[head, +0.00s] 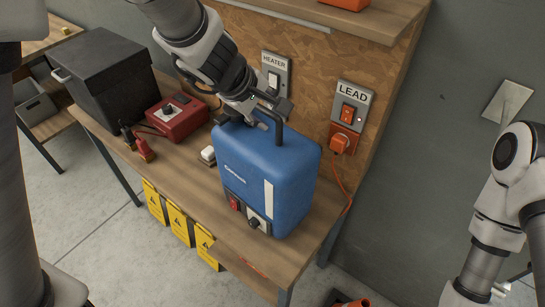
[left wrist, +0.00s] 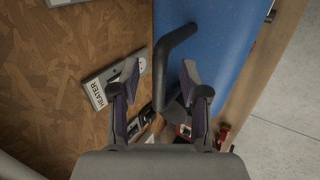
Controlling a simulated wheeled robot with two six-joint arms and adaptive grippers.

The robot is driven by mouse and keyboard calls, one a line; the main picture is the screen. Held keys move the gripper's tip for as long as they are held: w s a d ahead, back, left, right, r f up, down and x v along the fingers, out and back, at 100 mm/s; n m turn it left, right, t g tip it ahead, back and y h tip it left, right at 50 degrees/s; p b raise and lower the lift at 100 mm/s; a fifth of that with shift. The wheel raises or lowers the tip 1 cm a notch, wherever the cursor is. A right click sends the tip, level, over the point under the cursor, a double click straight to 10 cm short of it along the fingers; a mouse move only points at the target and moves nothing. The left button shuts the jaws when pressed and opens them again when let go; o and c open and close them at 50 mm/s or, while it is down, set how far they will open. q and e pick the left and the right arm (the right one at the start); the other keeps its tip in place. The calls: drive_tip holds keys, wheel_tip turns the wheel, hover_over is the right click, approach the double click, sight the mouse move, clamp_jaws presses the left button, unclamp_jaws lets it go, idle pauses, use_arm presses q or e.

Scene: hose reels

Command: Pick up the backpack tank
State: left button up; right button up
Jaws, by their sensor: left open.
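The backpack tank (head: 268,178) is a blue box-shaped unit standing upright on the wooden bench. It has a black bar handle (head: 278,125) on top and a red switch and a knob low on its front. My left gripper (head: 262,118) is open above the top of the tank, right by the handle. In the left wrist view the handle (left wrist: 175,50) reaches down between the two open fingers (left wrist: 158,85), with the blue tank (left wrist: 205,45) behind. The fingers do not appear closed on it. My right arm shows at the right edge, but its gripper is out of frame.
The bench (head: 180,165) also holds a black box (head: 103,75), a red charger (head: 178,117) with clamps and a small white item (head: 208,155). Behind are a HEATER switch (head: 275,75) and a LEAD switch (head: 349,112) with an orange plug and cord (head: 340,144). Yellow tags (head: 180,222) hang in front.

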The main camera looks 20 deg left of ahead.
use_arm(q)
drive_tip(key=shift+x, duration=1.2)
drive_tip(key=shift+r, duration=0.15)
drive_tip(key=shift+s+a, duration=0.1)
drive_tip(key=shift+s, duration=0.05)
clamp_jaws()
drive_tip(key=shift+r, duration=0.1)
